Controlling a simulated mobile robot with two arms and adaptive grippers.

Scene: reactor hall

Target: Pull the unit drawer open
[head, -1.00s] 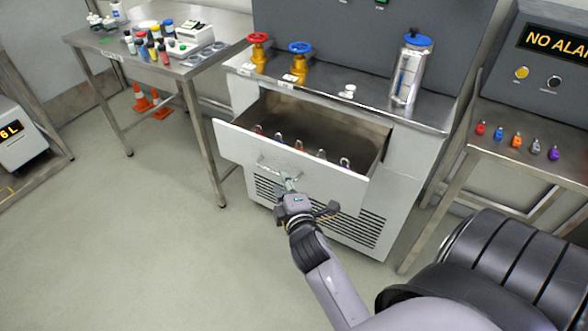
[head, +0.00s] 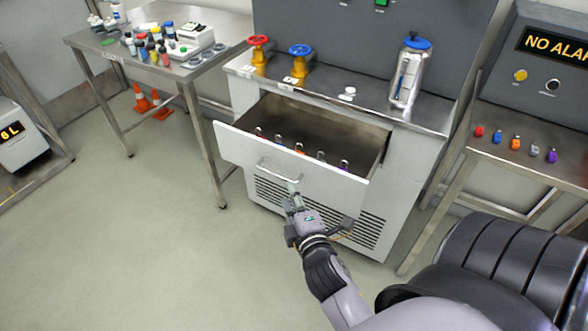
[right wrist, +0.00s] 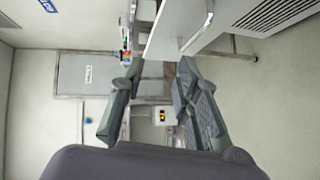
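The unit drawer (head: 235,147) stands pulled out from the white unit. Its dark inside and several small items with metal loops show over the front panel. The bar handle (head: 279,172) is on the drawer front and nothing grips it. My right gripper (head: 292,196) is just below and in front of the handle, apart from it. In the right wrist view, the fingers of my right gripper (right wrist: 160,70) are spread and empty. The handle (right wrist: 196,34) shows there beyond the fingertips, next to the drawer front (right wrist: 172,25). My left gripper is not in view.
A steel table (head: 90,40) is at left, a console (head: 545,75) at right.

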